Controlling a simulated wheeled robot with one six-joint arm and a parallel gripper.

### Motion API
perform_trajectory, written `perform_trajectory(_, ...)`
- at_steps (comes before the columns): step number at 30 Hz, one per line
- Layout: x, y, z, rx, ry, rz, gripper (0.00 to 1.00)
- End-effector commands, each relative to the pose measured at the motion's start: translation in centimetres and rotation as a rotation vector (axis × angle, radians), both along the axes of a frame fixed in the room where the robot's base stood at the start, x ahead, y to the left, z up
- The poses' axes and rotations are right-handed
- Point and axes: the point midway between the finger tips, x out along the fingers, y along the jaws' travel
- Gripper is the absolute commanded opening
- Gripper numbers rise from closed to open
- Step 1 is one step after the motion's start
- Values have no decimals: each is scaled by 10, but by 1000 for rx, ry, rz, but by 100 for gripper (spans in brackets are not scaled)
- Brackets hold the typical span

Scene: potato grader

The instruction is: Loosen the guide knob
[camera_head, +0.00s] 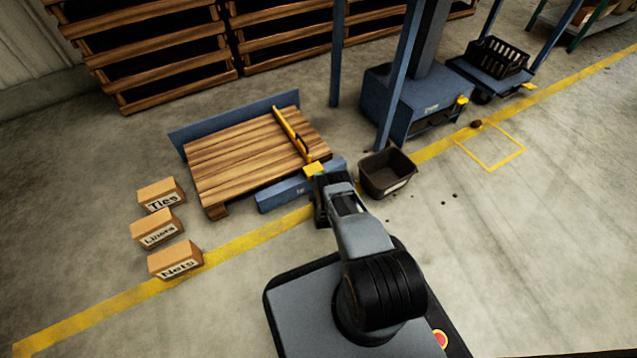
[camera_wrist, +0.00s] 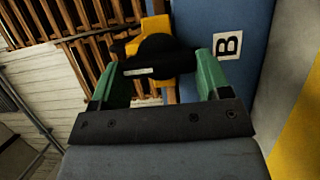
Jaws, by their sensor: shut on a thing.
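The guide knob (camera_wrist: 158,62) is a round black knob with a white mark on its face, seen in the wrist view in front of a yellow bracket (camera_wrist: 157,27). My gripper (camera_wrist: 160,72) has its green fingers closed on the knob from both sides. The white mark lies nearly level. In the head view, my gripper (camera_head: 318,178) is at the yellow bracket (camera_head: 313,169) by the front end of the yellow guide bar (camera_head: 291,133). The knob is hidden there by my gripper.
The bar lies over a wooden pallet (camera_head: 240,160), with a blue beam (camera_head: 283,194) in front. A black "B" label (camera_wrist: 228,46) is on blue metal right of the knob. A dark bin (camera_head: 387,172) stands close right of my arm. Labelled boxes (camera_head: 157,228) stand left.

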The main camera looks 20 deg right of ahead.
Motion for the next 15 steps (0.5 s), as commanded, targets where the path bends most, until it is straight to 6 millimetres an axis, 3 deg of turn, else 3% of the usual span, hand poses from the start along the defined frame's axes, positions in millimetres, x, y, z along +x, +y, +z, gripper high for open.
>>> perform_trajectory(8,0,0,0,-1,0,1,95)
perform_trajectory(15,0,0,0,-1,0,1,96)
